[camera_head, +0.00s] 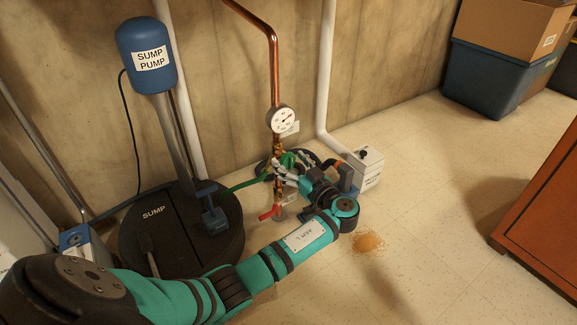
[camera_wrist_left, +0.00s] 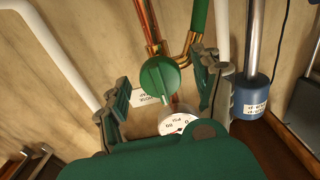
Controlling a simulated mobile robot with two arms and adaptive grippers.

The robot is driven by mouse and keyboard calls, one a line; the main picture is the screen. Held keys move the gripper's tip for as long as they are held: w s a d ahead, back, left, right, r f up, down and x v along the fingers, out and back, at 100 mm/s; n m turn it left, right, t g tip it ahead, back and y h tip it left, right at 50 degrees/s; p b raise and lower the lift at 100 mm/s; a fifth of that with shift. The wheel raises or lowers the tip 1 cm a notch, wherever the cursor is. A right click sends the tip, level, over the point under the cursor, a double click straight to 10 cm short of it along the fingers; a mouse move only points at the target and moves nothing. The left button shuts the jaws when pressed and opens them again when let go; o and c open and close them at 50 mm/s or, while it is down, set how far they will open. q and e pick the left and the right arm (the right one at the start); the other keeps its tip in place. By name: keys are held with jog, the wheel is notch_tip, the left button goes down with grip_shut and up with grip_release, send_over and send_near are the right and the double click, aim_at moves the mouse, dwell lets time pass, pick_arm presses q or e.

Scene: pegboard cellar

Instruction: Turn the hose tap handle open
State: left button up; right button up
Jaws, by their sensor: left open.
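The hose tap handle (camera_wrist_left: 158,76) is a round green knob with a raised grip bar, on copper pipework in the left wrist view. A partly covered white tag beside it seems to read hose tap. My left gripper (camera_wrist_left: 163,72) is open, with one dark finger on each side of the knob; I cannot tell whether either finger touches it. In the head view my left gripper (camera_head: 280,168) is at the pipe below the gauge and hides most of the tap. A green hose (camera_head: 244,184) runs left from there. My right gripper is not in view.
A pressure gauge (camera_head: 280,120) sits above the tap on the copper pipe; a red lever (camera_head: 268,213) is below. The sump pump (camera_head: 151,55) stands left, a grey box (camera_head: 368,172) right. A brown stain (camera_head: 368,242) marks the floor. A cabinet (camera_head: 545,215) stands far right.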

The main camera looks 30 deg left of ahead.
pick_arm(q)
jog(key=shift+w+a, duration=0.2)
jog(key=shift+a, duration=0.35)
jog(key=c, duration=1.2)
